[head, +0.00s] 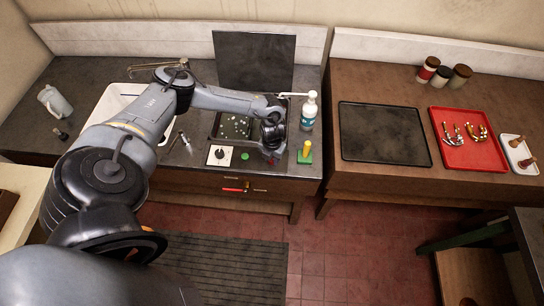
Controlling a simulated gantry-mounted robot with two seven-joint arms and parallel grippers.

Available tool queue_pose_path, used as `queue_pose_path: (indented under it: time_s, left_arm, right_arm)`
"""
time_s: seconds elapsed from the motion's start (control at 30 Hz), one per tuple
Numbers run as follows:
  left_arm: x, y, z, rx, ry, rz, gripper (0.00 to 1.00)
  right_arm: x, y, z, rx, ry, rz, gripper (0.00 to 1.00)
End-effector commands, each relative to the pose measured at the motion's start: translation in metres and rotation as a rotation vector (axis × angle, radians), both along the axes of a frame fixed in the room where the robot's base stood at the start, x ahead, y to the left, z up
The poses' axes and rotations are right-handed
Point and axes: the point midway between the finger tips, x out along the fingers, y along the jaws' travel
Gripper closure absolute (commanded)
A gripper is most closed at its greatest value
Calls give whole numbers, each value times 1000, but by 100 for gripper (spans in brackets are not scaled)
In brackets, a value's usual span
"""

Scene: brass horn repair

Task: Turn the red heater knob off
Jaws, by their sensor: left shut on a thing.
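The red knob (271,159) is on the counter's front strip, to the right of a green button (245,156). Only a small red part shows, as my gripper covers most of it. My left arm reaches across the sink from the left, and my left gripper (271,153) points down over the knob, shut on it. The fingers are small and dark here, and the knob's turn angle cannot be read. My right gripper is not in view.
A basin (217,125) with pale bits in it lies just behind the knob. A white plate with a black dial (219,155), a pump bottle (309,111) and a yellow-green block (305,151) stand close by. A black tray (381,131) and red tray (467,163) lie right.

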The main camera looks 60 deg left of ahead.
Motion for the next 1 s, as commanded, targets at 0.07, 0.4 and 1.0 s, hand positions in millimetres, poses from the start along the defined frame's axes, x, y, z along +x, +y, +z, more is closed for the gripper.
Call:
queue_pose_path:
  time_s: [0.07, 0.4, 1.0]
  left_arm:
    - [-1, 0, 2, 0, 2, 67, 99]
    - [-1, 0, 3, -1, 2, 389, 99]
    - [-1, 0, 3, 0, 2, 958, 99]
  right_arm:
    - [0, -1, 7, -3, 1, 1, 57]
    - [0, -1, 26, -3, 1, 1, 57]
    - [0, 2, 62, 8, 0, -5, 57]
